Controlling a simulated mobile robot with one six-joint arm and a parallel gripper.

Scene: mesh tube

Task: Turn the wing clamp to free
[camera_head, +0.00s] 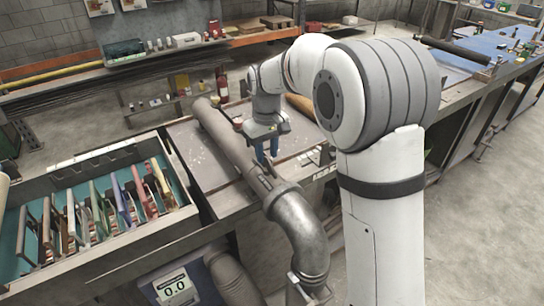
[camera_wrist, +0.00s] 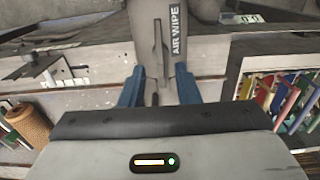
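The wing clamp looks like a thin grey lever (camera_wrist: 158,42) on the grey tube, beside the printed words "AIR WIPE" in the wrist view. In the head view the tube (camera_head: 224,135) runs from the back down to a bent elbow, with a small clamp-like part (camera_head: 266,183) on it; its setting is hard to tell. My gripper (camera_head: 267,158) points down close beside the tube. In the wrist view my gripper (camera_wrist: 159,72) has its two blue fingers apart, with the lever between them in the picture. Contact is not visible.
A tray with coloured-handled tools (camera_head: 95,215) stands at the left, also visible in the wrist view (camera_wrist: 285,95). A display reading 0.0 (camera_head: 173,288) is below. A brown roll (camera_wrist: 27,122) lies on the bench. My arm covers the right middle of the head view.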

